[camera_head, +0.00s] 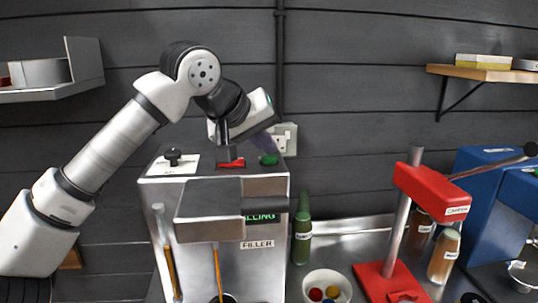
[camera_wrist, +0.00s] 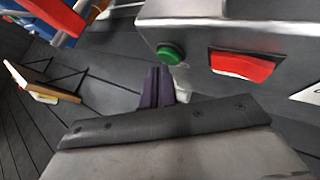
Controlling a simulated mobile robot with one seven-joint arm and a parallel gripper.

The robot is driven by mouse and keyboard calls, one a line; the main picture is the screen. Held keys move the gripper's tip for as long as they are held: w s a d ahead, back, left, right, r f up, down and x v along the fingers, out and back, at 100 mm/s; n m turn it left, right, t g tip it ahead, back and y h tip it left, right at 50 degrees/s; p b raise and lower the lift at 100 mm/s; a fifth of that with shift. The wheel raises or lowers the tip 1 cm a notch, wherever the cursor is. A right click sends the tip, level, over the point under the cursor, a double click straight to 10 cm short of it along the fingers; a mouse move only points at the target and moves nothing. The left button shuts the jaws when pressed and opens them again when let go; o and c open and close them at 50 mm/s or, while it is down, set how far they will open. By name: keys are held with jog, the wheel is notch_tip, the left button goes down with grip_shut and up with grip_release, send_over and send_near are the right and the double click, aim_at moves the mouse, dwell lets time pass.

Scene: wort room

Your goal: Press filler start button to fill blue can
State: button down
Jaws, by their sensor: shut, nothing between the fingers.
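The steel filler (camera_head: 263,278) stands in the middle of the head view. Its partly covered green display (camera_head: 261,217) shows "LLING". The green button (camera_head: 268,159) and a red switch (camera_head: 231,164) are on its top; the wrist view also shows the green button (camera_wrist: 170,53) and red switch (camera_wrist: 243,66). My gripper (camera_head: 266,146) is shut and empty, its fingertips just above the green button; contact cannot be told. The purple-grey fingers (camera_wrist: 158,72) also show in the wrist view. An amber stream runs down from the spout to a dark-rimmed vessel (camera_head: 222,298), cut off below; its colour is unclear.
A black knob (camera_head: 173,156) is on the filler's left top. A green bottle (camera_head: 302,236) and a bowl of coloured balls (camera_head: 326,289) stand to its right. Further right are a red capping press (camera_head: 433,190), a brown bottle (camera_head: 444,257) and a blue machine (camera_head: 490,220).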

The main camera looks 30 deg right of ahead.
aim_at(265, 159)
jog(key=shift+r, duration=0.45)
notch_tip(265, 159, up, 5)
jog(key=p, duration=0.4)
dwell(0.9)
